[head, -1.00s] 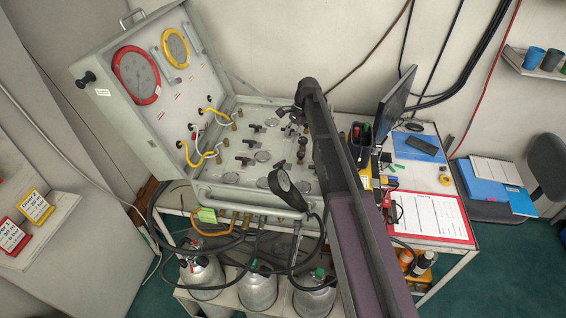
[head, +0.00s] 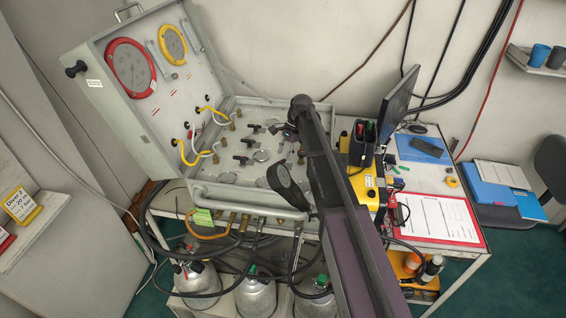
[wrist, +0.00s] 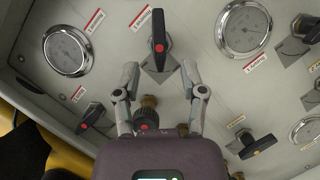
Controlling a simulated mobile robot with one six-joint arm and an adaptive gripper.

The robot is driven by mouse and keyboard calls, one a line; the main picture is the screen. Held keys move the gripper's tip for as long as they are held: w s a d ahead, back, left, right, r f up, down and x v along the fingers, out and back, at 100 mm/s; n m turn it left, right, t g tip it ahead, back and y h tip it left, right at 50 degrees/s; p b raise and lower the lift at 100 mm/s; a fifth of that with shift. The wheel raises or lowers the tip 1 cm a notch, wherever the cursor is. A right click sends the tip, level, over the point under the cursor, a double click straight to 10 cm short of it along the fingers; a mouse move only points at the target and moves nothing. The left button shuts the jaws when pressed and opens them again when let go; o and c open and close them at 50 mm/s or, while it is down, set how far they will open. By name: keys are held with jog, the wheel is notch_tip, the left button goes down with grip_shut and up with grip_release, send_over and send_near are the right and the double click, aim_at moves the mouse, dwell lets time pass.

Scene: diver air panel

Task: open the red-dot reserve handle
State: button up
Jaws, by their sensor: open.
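In the wrist view a black lever handle with a red dot (wrist: 159,47) stands out from the grey panel (wrist: 185,22), beside a red-edged label (wrist: 141,17) whose text is too small to read surely. My gripper (wrist: 160,72) is open and empty. Its fingertips are on either side of the lever's near end, with gaps to both sides; I cannot tell the depth.
Gauges (wrist: 67,50) (wrist: 242,28) flank the lever. The case lid (head: 105,95) stands open at left. A monitor (head: 398,105) and clipboard (head: 435,218) are to the right.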

jog(key=shift+b+x, duration=0.7)
jog(key=shift+x, duration=0.4)
grip_shut()
